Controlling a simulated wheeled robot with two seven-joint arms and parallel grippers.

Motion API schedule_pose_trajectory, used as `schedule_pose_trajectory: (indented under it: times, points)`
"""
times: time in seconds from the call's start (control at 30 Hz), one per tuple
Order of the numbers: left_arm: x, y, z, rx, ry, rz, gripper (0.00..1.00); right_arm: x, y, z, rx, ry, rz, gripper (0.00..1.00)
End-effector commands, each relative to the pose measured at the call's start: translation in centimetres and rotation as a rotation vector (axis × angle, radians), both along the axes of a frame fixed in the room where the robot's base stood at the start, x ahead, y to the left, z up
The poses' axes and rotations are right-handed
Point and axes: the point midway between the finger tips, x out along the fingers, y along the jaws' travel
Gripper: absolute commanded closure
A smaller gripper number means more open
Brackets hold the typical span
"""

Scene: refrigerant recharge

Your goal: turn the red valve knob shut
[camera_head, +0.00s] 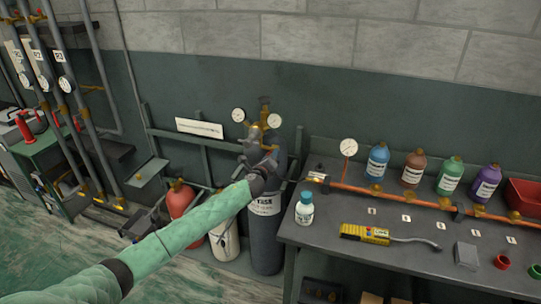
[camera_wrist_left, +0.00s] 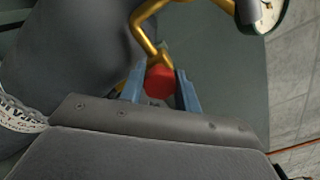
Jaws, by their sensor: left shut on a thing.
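The red valve knob (camera_wrist_left: 160,82) sits between the two blue-grey fingers of my left gripper (camera_wrist_left: 160,90) in the left wrist view. The gripper is shut on it. A bent brass pipe leads down to the knob. In the head view my left gripper (camera_head: 266,164) is at the upper part of a tall grey gas cylinder (camera_head: 266,235), below its brass regulator (camera_head: 258,133). The gripper hides the knob there. My right gripper is not in view.
Two round gauges flank the regulator, including a left one (camera_head: 239,115). A red cylinder (camera_head: 181,199) and a pale cylinder (camera_head: 226,240) stand to the left.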

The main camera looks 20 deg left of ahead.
Motion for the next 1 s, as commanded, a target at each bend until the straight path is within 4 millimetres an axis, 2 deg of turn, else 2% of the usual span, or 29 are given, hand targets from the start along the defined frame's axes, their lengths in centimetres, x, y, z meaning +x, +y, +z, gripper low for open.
schedule_pose_trajectory:
  times: [0.37, 0.93, 0.97, 1.0]
  points:
    - [0.0, 0.0, -0.1, 0.164, -0.004, 0.001, 0.91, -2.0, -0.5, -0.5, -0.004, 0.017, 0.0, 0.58]
    - [0.0, 0.0, -0.2, 0.192, -0.005, 0.0, 0.91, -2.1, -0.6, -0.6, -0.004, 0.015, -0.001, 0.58]
    - [0.0, 0.0, -0.2, 0.192, -0.005, 0.0, 0.62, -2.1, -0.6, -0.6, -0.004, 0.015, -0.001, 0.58]
    - [0.0, 0.0, -0.1, 0.192, -0.005, 0.0, 0.54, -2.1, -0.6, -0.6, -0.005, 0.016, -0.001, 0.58]
